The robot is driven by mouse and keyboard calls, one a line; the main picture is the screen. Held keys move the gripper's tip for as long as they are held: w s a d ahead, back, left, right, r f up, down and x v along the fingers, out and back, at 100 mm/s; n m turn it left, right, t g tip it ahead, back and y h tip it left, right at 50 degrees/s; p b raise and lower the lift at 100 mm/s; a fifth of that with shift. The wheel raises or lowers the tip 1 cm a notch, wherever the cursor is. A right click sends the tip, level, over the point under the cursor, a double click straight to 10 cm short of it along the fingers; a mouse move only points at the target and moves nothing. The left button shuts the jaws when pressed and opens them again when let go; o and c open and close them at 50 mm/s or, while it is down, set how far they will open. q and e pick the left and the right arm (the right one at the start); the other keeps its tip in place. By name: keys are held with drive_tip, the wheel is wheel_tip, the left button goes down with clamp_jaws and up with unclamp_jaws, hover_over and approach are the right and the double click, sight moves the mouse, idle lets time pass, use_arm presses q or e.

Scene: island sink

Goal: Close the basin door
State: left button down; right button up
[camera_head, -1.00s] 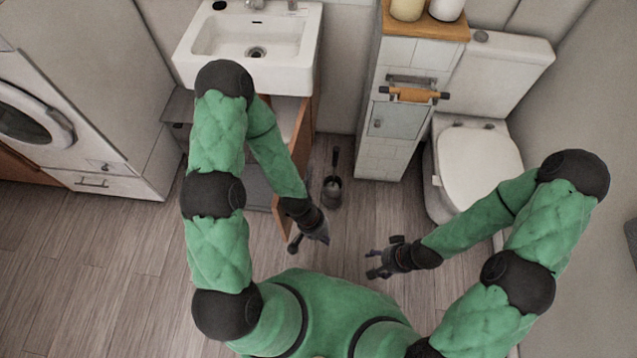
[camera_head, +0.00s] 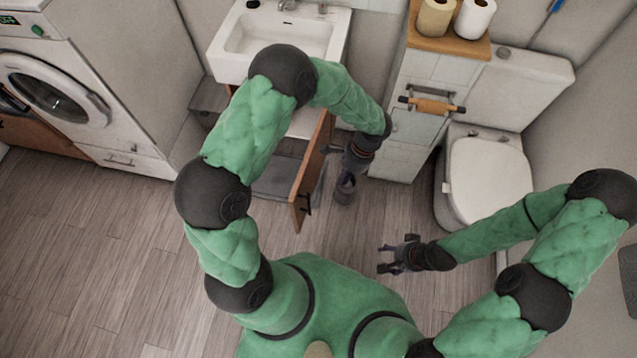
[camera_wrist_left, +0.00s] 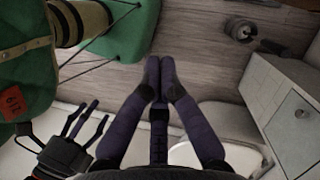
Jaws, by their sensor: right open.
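The basin door (camera_head: 311,172) is a brown wooden panel under the white basin (camera_head: 278,38). It stands open, swung out towards me, with a dark handle near its front edge. My left gripper (camera_head: 329,150) is to the right of the door, close to its outer face; I cannot tell whether it touches. In the left wrist view its two fingers (camera_wrist_left: 159,72) are together with nothing between them. The door is not clearly visible there. My right gripper (camera_head: 382,258) is open and empty above the floor, right of and in front of the door. It also shows in the left wrist view (camera_wrist_left: 82,128).
A toilet brush holder (camera_head: 345,188) stands on the floor just right of the door, near my left gripper. A narrow tiled cabinet (camera_head: 408,130) and the toilet (camera_head: 487,180) are further right. A washing machine (camera_head: 60,95) is at left. The floor in front is clear.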

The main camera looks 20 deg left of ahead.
use_arm(q)
drive_tip(key=s+a+f+y+b, duration=0.1)
drive_tip(key=s+a+f+b, duration=0.3)
drive_tip(key=a+f, duration=0.2)
drive_tip(key=shift+a+f+m, duration=0.2)
drive_tip(key=shift+a+m, duration=0.1)
drive_tip(key=shift+a, duration=0.1)
idle(0.4)
